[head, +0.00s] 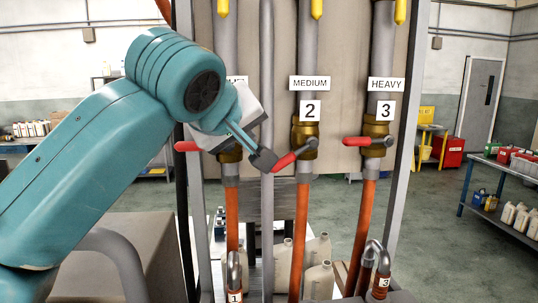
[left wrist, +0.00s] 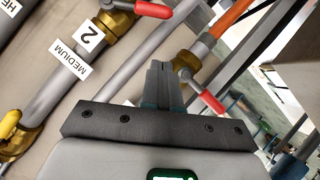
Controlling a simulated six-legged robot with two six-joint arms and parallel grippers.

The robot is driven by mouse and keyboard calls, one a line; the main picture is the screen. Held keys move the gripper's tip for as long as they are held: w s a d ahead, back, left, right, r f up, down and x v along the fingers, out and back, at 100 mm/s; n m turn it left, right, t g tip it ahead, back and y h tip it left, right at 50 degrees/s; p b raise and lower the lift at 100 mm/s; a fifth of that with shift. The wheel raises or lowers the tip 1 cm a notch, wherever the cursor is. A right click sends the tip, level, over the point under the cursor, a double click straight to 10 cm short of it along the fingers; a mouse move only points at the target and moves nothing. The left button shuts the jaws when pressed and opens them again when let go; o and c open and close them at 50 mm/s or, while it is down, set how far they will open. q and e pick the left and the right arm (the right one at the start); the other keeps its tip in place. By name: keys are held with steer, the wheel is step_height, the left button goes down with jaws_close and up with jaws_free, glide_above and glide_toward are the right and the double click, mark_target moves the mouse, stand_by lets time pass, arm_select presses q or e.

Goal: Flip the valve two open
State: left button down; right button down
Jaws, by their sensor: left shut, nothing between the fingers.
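Valve two is the brass valve (head: 305,133) on the middle pipe, under the "MEDIUM" and "2" labels. Its red handle (head: 285,161) points left and tilts downward. In the left wrist view the red handle (left wrist: 152,9) is at the top, beside its brass body (left wrist: 116,26). My left gripper (head: 263,160) is shut and empty, its tips at the handle's left end in the head view. In the left wrist view its fingers (left wrist: 158,70) appear apart from the handle; I cannot tell whether they touch. My right gripper is not in view.
Valve one's red handle (head: 187,146) and valve three's red handle (head: 357,142) both point left, about level. A grey vertical post (head: 267,60) stands between pipes one and two. Beige jugs (head: 318,282) stand below. A blue-framed table (head: 505,215) is at right.

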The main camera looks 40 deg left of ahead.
mark_target(293, 155)
arm_select(q)
steer(key=w+a+f, duration=0.2)
steer(key=w+f, duration=0.4)
steer(key=w, duration=0.1)
steer(key=shift+p, duration=0.45)
steer(key=shift+a+f, duration=0.15)
steer(key=shift+a, duration=0.05)
steer(key=shift+w+d, duration=0.1)
